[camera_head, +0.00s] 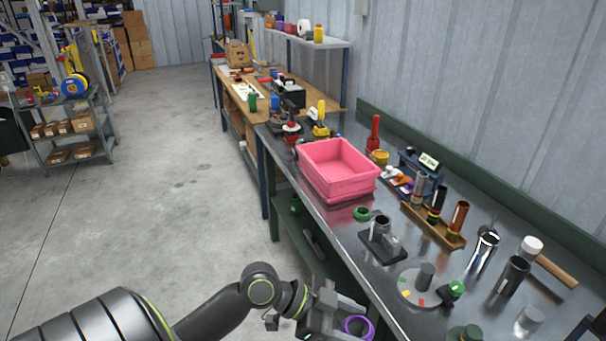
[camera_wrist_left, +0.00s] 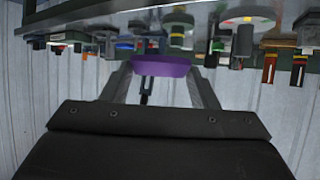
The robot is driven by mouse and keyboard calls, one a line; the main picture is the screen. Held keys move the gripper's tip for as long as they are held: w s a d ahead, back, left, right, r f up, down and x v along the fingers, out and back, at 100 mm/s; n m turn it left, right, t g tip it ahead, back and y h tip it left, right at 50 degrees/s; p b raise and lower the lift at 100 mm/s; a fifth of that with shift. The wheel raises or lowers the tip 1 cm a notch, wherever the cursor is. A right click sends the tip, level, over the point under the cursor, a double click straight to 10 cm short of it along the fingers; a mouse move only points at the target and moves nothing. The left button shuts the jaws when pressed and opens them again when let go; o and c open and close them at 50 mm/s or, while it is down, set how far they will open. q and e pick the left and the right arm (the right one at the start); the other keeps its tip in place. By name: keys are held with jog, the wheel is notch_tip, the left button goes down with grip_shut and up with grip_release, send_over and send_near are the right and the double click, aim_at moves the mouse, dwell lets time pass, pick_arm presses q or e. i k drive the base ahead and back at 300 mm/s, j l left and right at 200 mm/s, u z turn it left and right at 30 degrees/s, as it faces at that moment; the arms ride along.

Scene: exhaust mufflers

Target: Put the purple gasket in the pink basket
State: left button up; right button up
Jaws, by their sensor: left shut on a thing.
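The purple gasket (camera_head: 358,326) is a ring held at the tips of my left gripper (camera_head: 358,313), near the bench's front edge at the bottom of the head view. In the left wrist view the purple gasket (camera_wrist_left: 161,66) sits between the two fingers of my left gripper (camera_wrist_left: 162,72), which is shut on it. The pink basket (camera_head: 338,168) is an open rectangular bin on the metal bench, farther up and a little left of the gripper. The part of its inside that shows looks empty. My right gripper is not in view.
A grey fixture with an upright tube (camera_head: 381,236) and a green ring (camera_head: 361,214) stand between the gripper and the basket. A round plate with coloured marks (camera_head: 408,291) lies to the right. A wooden rack of tubes (camera_head: 432,222) and a mallet (camera_head: 552,268) are farther right.

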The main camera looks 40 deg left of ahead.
aim_at(338, 173)
jog(key=i+j, duration=0.15)
jog(key=j, duration=0.2)
jog(key=i+j+u, duration=0.1)
jog(key=j, duration=0.3)
jog(key=i+j, duration=0.2)
jog(key=j, duration=0.15)
jog(key=i+j+u, duration=0.1)
jog(key=j, duration=0.25)
jog(key=i+j, duration=0.2)
jog(key=j, duration=0.15)
jog(key=i+j, duration=0.1)
jog(key=i, duration=0.25)
jog(key=i+j+u, duration=0.1)
jog(key=i, duration=0.3)
